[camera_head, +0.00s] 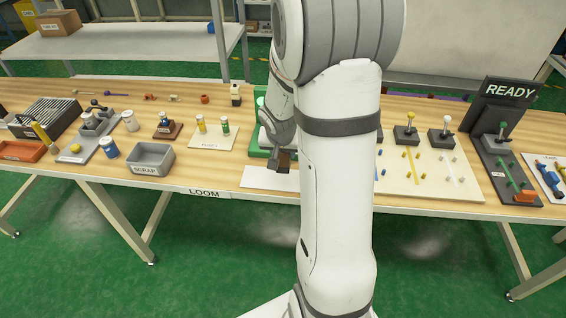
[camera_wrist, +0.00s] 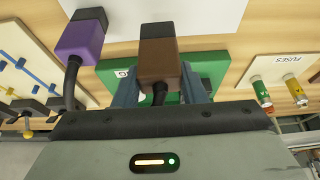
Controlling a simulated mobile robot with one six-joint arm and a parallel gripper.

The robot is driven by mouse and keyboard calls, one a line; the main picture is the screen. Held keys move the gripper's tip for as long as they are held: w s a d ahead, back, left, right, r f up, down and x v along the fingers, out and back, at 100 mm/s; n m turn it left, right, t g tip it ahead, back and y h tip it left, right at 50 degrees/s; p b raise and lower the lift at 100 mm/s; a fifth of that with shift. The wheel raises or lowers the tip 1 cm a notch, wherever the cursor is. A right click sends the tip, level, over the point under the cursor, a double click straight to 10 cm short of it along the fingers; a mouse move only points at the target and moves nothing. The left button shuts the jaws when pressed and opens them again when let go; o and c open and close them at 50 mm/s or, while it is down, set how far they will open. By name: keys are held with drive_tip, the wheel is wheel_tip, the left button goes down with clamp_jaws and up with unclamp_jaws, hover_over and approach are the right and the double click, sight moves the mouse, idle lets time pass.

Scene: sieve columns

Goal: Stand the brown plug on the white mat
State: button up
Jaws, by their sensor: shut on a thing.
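My gripper (camera_wrist: 159,86) is shut on the brown plug (camera_wrist: 158,62), one finger on each side of its body. The plug's dark end (camera_wrist: 157,30) points away from the wrist, and a black cable leaves its near end. The white mat (camera_wrist: 215,14) lies beyond the plug in the wrist view. In the head view the mat (camera_head: 262,180) is at the table's front edge, partly hidden by my arm, with my gripper (camera_head: 282,160) beside its back edge. I cannot tell whether the plug touches anything.
A purple plug (camera_wrist: 82,40) with a black cable is close left of the brown plug in the wrist view. A green base (camera_wrist: 205,68) lies below the gripper. The fuses board (camera_wrist: 290,82) is to the right. A grey scrap bin (camera_head: 152,158) stands left in the head view.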

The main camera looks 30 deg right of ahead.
sight(283, 161)
drive_tip(key=shift+f+b, duration=0.6)
drive_tip(key=shift+f, duration=1.2)
drive_tip(key=shift+f, duration=0.2)
drive_tip(key=o, duration=1.1)
drive_tip(key=shift+r, duration=0.1)
drive_tip(key=shift+c, duration=0.2)
drive_tip(key=shift+s, duration=0.1)
